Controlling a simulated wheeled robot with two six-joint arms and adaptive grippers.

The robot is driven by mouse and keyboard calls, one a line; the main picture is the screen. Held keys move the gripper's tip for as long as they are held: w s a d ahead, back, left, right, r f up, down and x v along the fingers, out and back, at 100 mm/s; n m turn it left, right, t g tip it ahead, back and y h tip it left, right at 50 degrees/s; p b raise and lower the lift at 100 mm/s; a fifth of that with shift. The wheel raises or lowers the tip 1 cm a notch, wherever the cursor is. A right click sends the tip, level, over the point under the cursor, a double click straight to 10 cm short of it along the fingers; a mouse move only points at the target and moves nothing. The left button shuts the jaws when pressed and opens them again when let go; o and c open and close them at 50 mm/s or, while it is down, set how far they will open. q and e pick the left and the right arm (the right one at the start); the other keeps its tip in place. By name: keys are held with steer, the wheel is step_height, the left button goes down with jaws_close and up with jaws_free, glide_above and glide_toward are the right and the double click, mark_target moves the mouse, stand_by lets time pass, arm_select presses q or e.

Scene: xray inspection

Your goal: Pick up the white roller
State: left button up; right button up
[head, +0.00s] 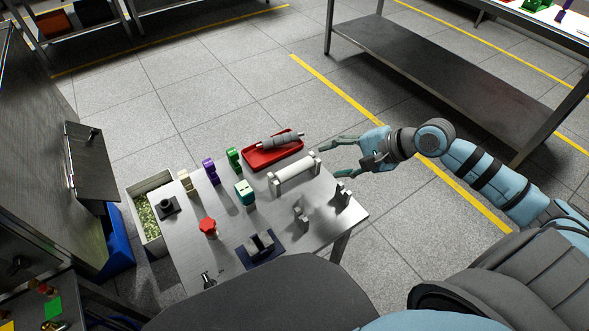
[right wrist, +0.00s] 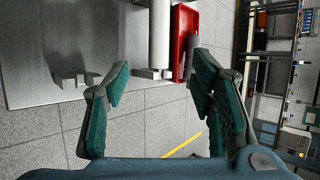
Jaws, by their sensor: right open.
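The white roller (head: 294,175) lies on the small metal table, near its right edge and beside the red tray. It has wider white end pieces. In the right wrist view the white roller (right wrist: 160,35) lies lengthwise ahead of the gap between my fingers. My right gripper (head: 336,158) is open and empty, just off the table's right edge, apart from the roller. Its fingers also show spread in the right wrist view (right wrist: 158,75). My left gripper is not in view.
A red tray (head: 262,158) holding a grey roller (head: 283,140) stands behind the white roller. Two grey brackets (head: 301,217) stand in front. Green, purple, teal and red parts stand farther left on the table. Floor is clear between the table and a large bench (head: 440,85).

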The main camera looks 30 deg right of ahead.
mark_target(299, 169)
steer(key=x, duration=0.4)
steer(key=b+x, duration=0.1)
steer(key=x, duration=0.3)
steer(key=b+x, duration=0.1)
steer(key=x, duration=0.3)
steer(key=shift+s+a+f, duration=0.1)
steer(key=shift+s+a, duration=0.15)
steer(key=shift+a, duration=0.05)
steer(key=shift+w+a+f, duration=0.1)
steer(key=shift+w+f, duration=0.1)
steer(key=shift+w, duration=0.05)
jaws_close()
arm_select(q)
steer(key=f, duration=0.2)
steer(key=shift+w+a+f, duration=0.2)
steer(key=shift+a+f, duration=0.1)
